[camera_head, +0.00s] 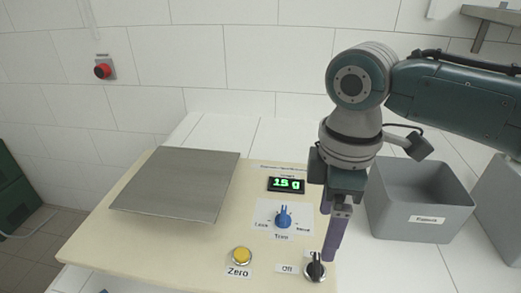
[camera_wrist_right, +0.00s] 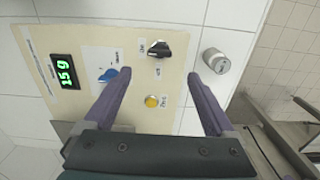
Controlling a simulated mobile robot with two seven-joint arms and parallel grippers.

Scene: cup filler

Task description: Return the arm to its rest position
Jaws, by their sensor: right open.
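My right arm comes in from the right in the head view. Its gripper (camera_head: 331,256) points down over the right side of the beige scale panel (camera_head: 130,240), beside the black on/off knob (camera_head: 315,268). In the wrist view the two purple fingers of the right gripper (camera_wrist_right: 159,75) stand wide apart with nothing between them. Below them show the black knob (camera_wrist_right: 160,48), the blue trim knob (camera_wrist_right: 108,75) and the yellow zero button (camera_wrist_right: 152,101). My left gripper is in neither view.
The green display (camera_head: 287,185) reads 15 g. The metal weighing plate (camera_head: 178,184) is empty. A grey bin (camera_head: 420,200) stands right of the panel, behind my arm. A small metallic cylinder (camera_wrist_right: 215,60) stands beside the panel. A red button (camera_head: 103,71) is on the wall.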

